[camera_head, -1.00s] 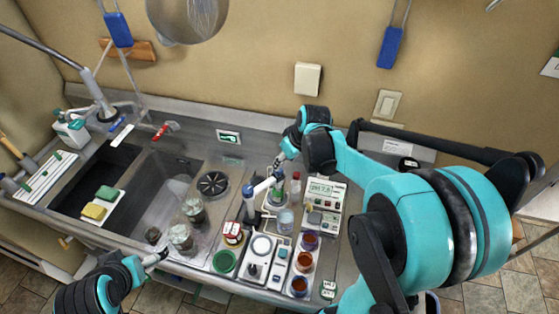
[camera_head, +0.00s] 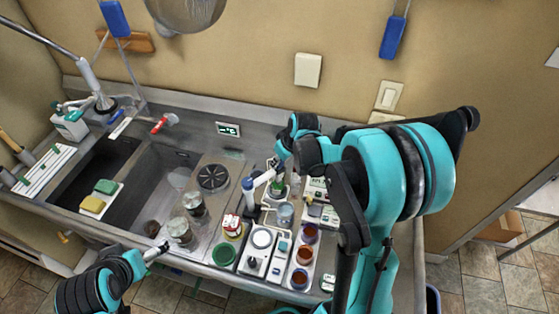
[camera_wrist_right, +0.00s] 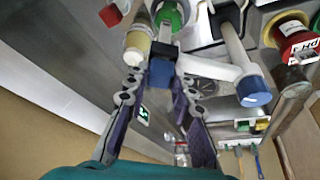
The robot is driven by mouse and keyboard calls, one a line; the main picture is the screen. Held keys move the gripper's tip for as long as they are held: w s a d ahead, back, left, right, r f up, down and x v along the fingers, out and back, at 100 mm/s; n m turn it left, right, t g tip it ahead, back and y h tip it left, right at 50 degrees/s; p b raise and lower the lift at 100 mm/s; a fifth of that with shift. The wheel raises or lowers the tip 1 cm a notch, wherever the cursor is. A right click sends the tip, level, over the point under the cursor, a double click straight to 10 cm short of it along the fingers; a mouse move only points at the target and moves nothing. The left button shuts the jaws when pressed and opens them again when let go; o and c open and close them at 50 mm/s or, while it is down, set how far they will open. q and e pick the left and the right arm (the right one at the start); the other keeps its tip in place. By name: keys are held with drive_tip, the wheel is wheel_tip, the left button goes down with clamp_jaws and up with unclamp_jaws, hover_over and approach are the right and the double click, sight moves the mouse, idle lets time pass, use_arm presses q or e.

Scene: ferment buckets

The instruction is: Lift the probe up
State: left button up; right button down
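The probe's blue cap (camera_wrist_right: 160,73) sits at the end of a white holder arm (camera_wrist_right: 205,66) in the right wrist view. In the head view the holder arm (camera_head: 264,179) reaches right from its blue-topped post (camera_head: 247,184). My right gripper (camera_wrist_right: 157,82) has its fingers apart, one on each side of the blue cap, with a gap visible. In the head view my right gripper (camera_head: 280,158) is just above the holder's end and partly hidden by its own arm. My left gripper (camera_head: 161,248) is by a glass jar (camera_head: 180,232), far from the probe; its fingers are too small to read.
A meter (camera_head: 316,190) stands right of the holder, partly behind my right arm. A clear beaker (camera_head: 286,213) and cups of brown liquid (camera_head: 305,256) stand in front. A green tub (camera_head: 224,254) and a sink (camera_head: 150,190) lie left. The wall is close behind.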

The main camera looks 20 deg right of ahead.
wheel_tip(320, 180, up, 6)
drive_tip(key=p, duration=0.3)
drive_tip(key=shift+w, duration=0.15)
drive_tip(key=c, duration=1.3)
unclamp_jaws()
drive_tip(key=v, duration=1.2)
